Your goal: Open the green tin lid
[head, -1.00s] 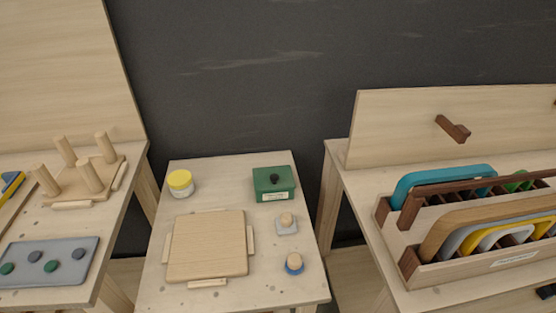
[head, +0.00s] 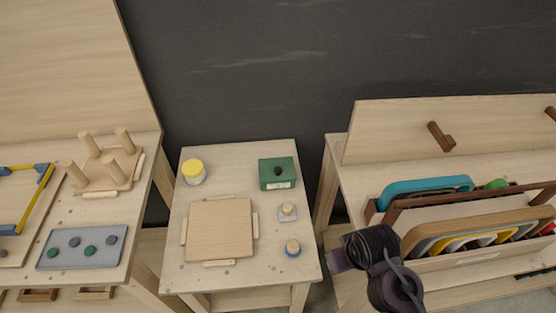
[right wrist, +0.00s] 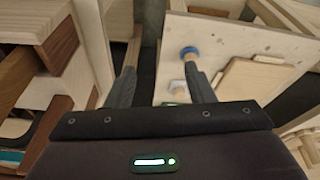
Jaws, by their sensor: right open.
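The green tin (head: 277,174) sits at the back right of the small middle table in the head view. It is a green box with a dark round knob on its lid and a pale label on its front, and the lid is on. My right arm comes in at the lower right of the head view, right of the table and well apart from the tin. In the right wrist view my right gripper (right wrist: 158,82) has its two fingers spread wide with nothing between them. The tin cannot be made out for sure there. My left gripper is not in view.
The middle table also holds a yellow-lidded jar (head: 193,172), a square wooden board (head: 219,229), a small grey block with a knob (head: 288,211) and a blue-based knob (head: 293,248). A rack of coloured hoops (head: 470,225) stands right. A pegged board (head: 104,175) stands left.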

